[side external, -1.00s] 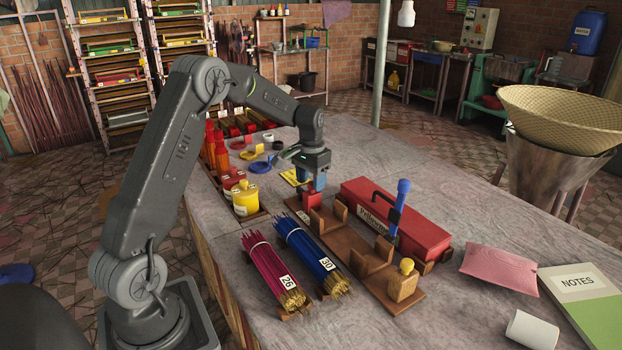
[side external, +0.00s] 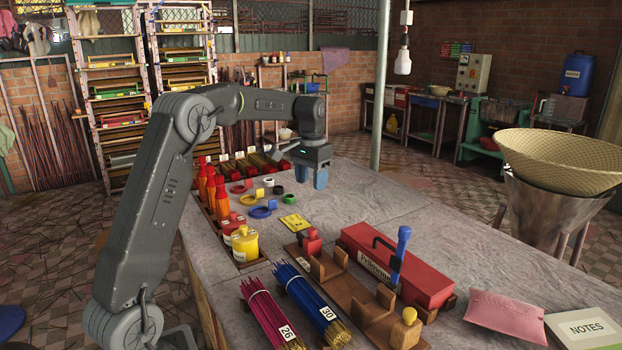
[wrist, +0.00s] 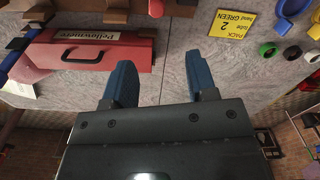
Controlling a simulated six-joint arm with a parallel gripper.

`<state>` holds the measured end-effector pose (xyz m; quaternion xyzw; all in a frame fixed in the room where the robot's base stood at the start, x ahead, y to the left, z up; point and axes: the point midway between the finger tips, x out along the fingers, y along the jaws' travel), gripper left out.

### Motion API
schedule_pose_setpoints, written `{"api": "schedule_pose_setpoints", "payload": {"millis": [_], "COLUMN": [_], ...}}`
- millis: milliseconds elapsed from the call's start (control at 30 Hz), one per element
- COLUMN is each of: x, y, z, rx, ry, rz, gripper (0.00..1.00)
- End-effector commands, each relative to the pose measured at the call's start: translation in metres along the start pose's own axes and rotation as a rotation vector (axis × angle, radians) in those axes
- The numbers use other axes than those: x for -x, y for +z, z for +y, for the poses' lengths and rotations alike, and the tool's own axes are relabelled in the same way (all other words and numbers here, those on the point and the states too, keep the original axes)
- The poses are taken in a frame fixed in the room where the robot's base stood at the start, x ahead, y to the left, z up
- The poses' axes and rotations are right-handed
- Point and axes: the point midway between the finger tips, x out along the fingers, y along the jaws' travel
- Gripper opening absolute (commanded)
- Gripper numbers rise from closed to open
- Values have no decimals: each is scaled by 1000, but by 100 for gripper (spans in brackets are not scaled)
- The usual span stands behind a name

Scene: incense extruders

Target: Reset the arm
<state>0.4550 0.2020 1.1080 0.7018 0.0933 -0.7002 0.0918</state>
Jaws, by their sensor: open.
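My gripper (side external: 313,178) hangs above the far part of the table (side external: 372,203), beyond the wooden rack, with its blue fingers apart. In the wrist view my gripper (wrist: 162,85) is open, with only bare grey table top showing between its fingers. Nothing is held.
A red toolbox (side external: 420,268) with a blue-handled tool (side external: 401,250) stands right of the rack. Red bottles (side external: 211,190), a yellow container (side external: 245,244), coloured rings and a yellow card (side external: 295,222) lie left. Incense bundles (side external: 270,315) are in front.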

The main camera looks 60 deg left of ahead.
Motion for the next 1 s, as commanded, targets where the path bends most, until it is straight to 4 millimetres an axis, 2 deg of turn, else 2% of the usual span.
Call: {"api": "schedule_pose_setpoints", "payload": {"millis": [433,567,667,767,900,1000], "x": [1,13,31,49,63,65], "y": [1,11,33,67,121,162], "z": [1,17,44,76,115,137], "rx": [-1,-16,-42,-74,-118,-149], "ry": [0,-6,-13,-19,-18,-10], "rz": [2,26,69,127,212,273], "gripper": [52,52,52,52,52,52]}}
